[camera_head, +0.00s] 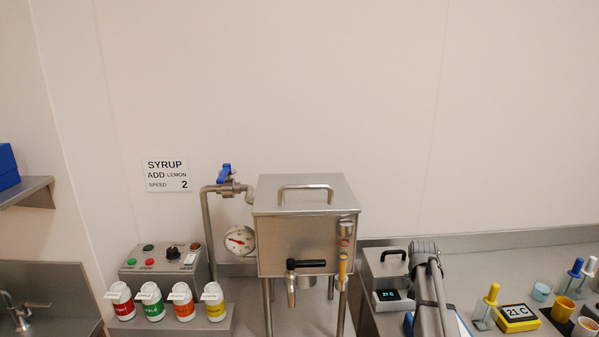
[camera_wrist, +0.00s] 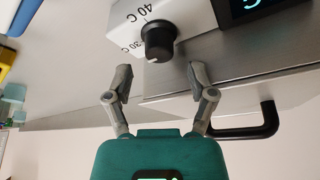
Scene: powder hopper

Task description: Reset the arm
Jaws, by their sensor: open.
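My gripper (camera_wrist: 159,76) shows in the wrist view with its two grey fingers apart and nothing between them. Beyond the fingertips is a black knob (camera_wrist: 158,40) on a pale panel marked 30 C and 40 C. The fingertips are to either side of and below the knob in the picture, and I cannot tell whether they touch anything. My arm (camera_head: 430,290) reaches over the right counter in the head view. I cannot make out the gripper there.
A steel lidded box (camera_head: 385,262) with a small display stands beside my arm. Left of it is the steel hopper (camera_head: 305,225) on legs, with a gauge (camera_head: 239,241) and a blue-handled valve (camera_head: 224,174). Several bottles (camera_head: 154,304) stand at left. A yellow thermometer display (camera_head: 517,318) and cups (camera_head: 563,309) are at right.

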